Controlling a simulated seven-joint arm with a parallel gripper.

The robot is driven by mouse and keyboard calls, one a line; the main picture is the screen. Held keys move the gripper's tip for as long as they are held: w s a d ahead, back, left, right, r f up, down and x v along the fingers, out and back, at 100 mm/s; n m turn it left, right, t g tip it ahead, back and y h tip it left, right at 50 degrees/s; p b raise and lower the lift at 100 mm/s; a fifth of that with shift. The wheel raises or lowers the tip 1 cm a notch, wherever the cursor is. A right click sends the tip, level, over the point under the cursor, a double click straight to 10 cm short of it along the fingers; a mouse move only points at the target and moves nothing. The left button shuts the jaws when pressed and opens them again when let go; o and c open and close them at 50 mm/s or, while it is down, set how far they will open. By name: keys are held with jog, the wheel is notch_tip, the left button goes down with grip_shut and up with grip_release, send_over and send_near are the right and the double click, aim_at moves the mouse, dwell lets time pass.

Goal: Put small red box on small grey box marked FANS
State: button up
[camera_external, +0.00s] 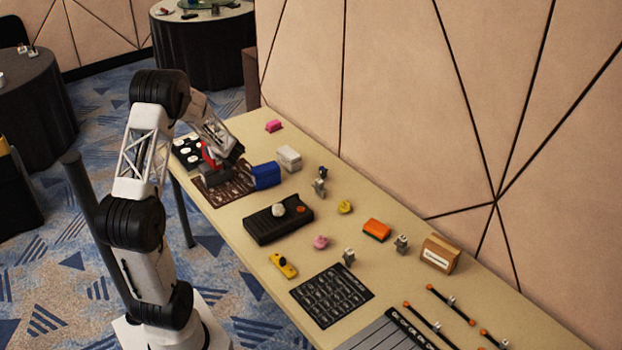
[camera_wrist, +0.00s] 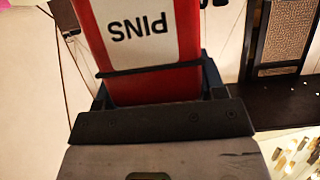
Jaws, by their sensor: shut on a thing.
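My gripper (camera_wrist: 152,80) is shut on a red box (camera_wrist: 183,85) with a white label reading PINS, upside down in the wrist view. In the external view the red box (camera_external: 208,153) shows as a small red patch at my arm's end, above the back-left part of the table. A small light grey box (camera_external: 288,158) stands to the right of it, behind a blue box. No FANS marking is readable on it, so I cannot tell if it is the named box. The gripper's fingers are mostly hidden in the external view.
The blue box (camera_external: 265,175) stands between my gripper and the light grey box. A black device (camera_external: 270,228), an orange box (camera_external: 376,229) and a cardboard box (camera_external: 440,253) stand further right.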

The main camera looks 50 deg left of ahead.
jog(key=o, duration=1.2)
jog(key=shift+f, duration=0.1)
jog(key=shift+r, duration=0.2)
jog(key=shift+v, duration=6)
